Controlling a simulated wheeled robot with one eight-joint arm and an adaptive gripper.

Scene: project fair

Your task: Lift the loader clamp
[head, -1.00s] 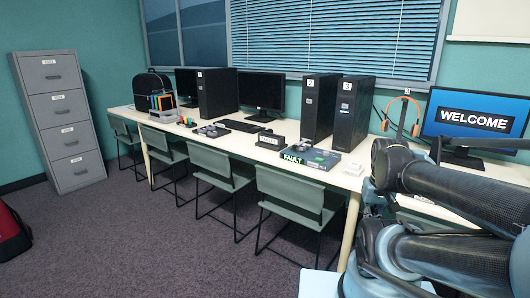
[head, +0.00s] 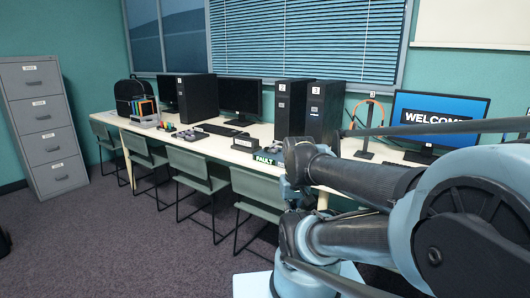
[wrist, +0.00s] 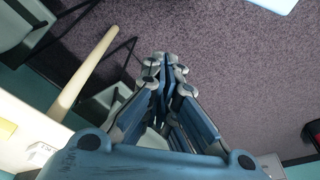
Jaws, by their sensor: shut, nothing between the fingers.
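I cannot pick out a loader clamp for certain in either view. The long pale table (head: 222,146) carries several small items, too small to name surely. A tray or box with a green "FAULT…" label (head: 266,158) stands near its front edge, partly hidden behind my arm. My gripper (wrist: 168,62) shows in the wrist view with its fingers together and nothing between them. It is over the carpet, beside a table leg (wrist: 84,76) and apart from the tabletop items. In the head view my arm covers the right part of the table.
Several green chairs (head: 205,170) stand along the table's front. Black computer towers (head: 321,110) and monitors (head: 240,96) stand at its back, and headphones on a stand (head: 368,120) are at right. A grey filing cabinet (head: 45,125) is at left. The carpet (head: 130,230) in front is open.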

